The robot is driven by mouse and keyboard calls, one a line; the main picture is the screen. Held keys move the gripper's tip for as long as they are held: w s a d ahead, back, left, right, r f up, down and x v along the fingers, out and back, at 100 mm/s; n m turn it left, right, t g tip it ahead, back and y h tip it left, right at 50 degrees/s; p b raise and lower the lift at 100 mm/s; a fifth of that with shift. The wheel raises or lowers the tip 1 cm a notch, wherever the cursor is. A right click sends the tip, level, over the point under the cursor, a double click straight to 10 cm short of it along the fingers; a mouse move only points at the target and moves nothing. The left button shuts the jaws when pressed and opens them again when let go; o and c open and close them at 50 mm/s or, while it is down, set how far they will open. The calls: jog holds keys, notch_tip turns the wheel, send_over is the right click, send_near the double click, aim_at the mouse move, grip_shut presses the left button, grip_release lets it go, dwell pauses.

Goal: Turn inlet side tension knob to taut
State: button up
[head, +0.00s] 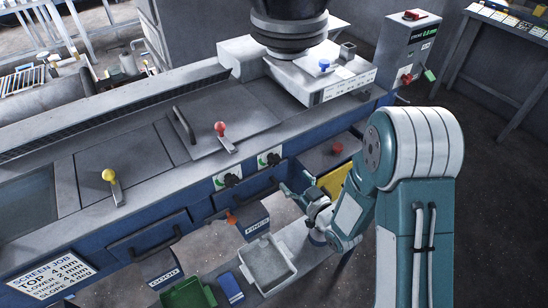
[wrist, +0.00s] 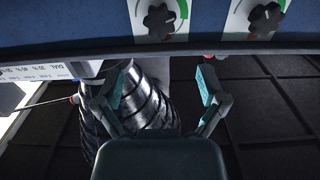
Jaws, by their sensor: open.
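Two black tension knobs on white dial plates with green arcs sit on the machine's blue front: a left one (head: 231,180) and a right one (head: 273,159). The wrist view shows a left knob (wrist: 160,20) and a right knob (wrist: 264,18) along its top edge. I cannot tell which is the inlet side one or read the pointers. My gripper (head: 290,195) is close in front of the machine, low and right of the right knob. In the wrist view my gripper (wrist: 160,88) is open, its fingers below the knobs and apart from them, with nothing held.
Red (head: 220,128) and yellow (head: 108,174) handles stand on the deck. A grey bin (head: 268,264) and a green bin (head: 188,292) stand below the front. A drawer handle (head: 145,240) juts out at left.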

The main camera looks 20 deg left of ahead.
aim_at(276, 160)
jog(key=x, duration=1)
jog(key=c, duration=1.1)
